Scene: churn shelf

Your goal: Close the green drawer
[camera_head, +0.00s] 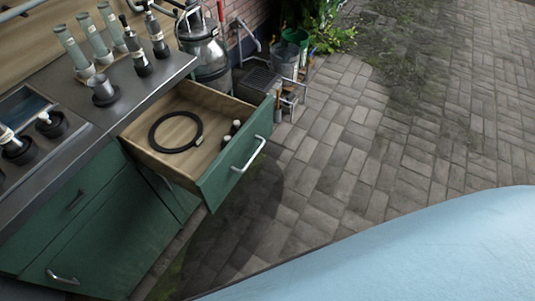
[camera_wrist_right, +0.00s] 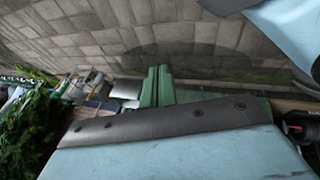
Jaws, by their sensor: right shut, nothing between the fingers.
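The green drawer (camera_head: 225,178) is pulled well out of the green cabinet in the head view. Its wooden inside is bare except for a black ring hose (camera_head: 157,146) and small dark fittings with pale ends near the front. A metal bar handle (camera_head: 249,155) is on its front. In the right wrist view my right gripper (camera_wrist_right: 156,82) shows two green fingers side by side, shut and empty, beyond a dark bolted plate. A dark green strip to their right may be part of the drawer; I cannot tell whether they touch. My left gripper is out of view.
The metal countertop (camera_head: 120,120) above carries bottle-like cups and fittings. A steel milk can (camera_head: 206,58), buckets (camera_head: 287,60) and a plant stand beyond the drawer. The paved floor (camera_head: 340,150) in front is clear. A light blue part of mine fills the lower right.

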